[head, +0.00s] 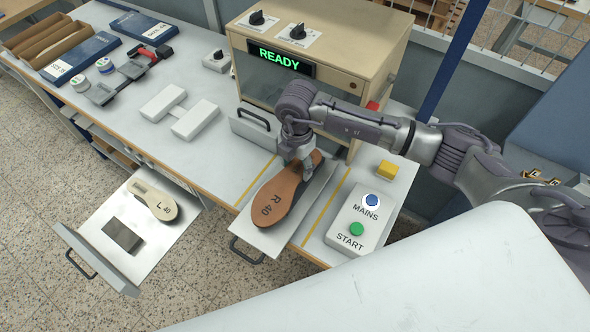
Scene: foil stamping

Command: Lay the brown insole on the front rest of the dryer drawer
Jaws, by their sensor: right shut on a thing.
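The brown insole (272,200), marked "R 40", lies lengthwise over the pulled-out dryer drawer (289,232), its marked end toward the drawer's front handle. My right gripper (305,166) is shut on the insole near its far end, reaching down from above. I cannot tell whether the insole touches the drawer or hangs just above it. The drawer's front rest is not visible; the insole covers much of the drawer. The dryer (310,75) is a beige box with a green "READY" display. My left gripper is not in view.
A lower drawer (188,232) at left stands open with a cream "L 40" insole (153,200) and a dark block (123,235). A white double block (180,112) sits left.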

